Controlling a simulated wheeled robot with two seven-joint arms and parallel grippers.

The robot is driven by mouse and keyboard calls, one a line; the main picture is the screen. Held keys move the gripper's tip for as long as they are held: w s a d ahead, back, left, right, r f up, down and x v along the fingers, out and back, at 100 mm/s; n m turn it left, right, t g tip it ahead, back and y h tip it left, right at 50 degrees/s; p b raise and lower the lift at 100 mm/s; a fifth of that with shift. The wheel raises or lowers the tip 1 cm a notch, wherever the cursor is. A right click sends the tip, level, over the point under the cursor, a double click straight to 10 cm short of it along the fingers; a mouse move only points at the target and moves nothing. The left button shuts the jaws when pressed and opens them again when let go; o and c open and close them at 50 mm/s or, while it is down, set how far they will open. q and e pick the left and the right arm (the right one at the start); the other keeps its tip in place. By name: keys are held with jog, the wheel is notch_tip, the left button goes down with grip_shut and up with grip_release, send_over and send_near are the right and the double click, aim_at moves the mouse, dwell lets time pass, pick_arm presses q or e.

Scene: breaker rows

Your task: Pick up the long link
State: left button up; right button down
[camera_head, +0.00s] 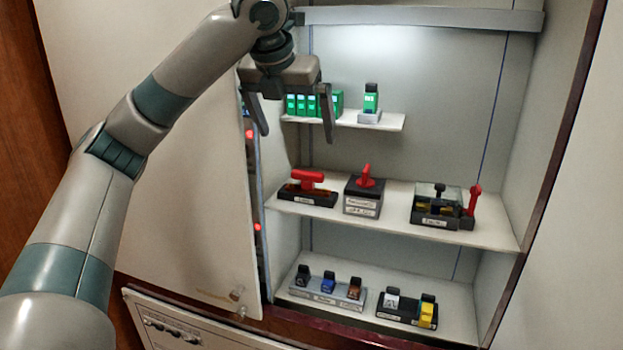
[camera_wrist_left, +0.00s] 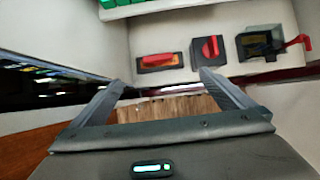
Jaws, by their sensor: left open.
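My left gripper (camera_head: 296,135) hangs in front of the upper shelf, open, with its two fingers pointing down and nothing between them. In the left wrist view its open fingers (camera_wrist_left: 162,79) reach toward the middle shelf, well short of it. I cannot tell for sure which piece is the long link. On the lower shelf, a black holder (camera_head: 397,312) carries a grey-white piece (camera_head: 391,300) and a yellow piece (camera_head: 427,312). Beside it, a grey holder (camera_head: 325,298) carries a black, a blue and a brown piece. My right gripper is out of view.
The middle shelf (camera_head: 400,227) carries a red-handled switch (camera_head: 308,180), a red rotary switch (camera_head: 365,182) and a clear-covered switch with a red lever (camera_head: 472,200). Green modules (camera_head: 371,99) stand on the upper shelf, partly behind my gripper. A cabinet door (camera_head: 190,230) stands open at left.

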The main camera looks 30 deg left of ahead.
pick_arm(q)
jog(key=p, duration=0.1)
send_near(308, 175)
jog(key=x, duration=0.3)
jog(key=shift+p+x, duration=0.5)
jog(key=shift+x, duration=0.6)
jog(key=shift+w+f, duration=0.2)
jog(key=shift+f, duration=0.3)
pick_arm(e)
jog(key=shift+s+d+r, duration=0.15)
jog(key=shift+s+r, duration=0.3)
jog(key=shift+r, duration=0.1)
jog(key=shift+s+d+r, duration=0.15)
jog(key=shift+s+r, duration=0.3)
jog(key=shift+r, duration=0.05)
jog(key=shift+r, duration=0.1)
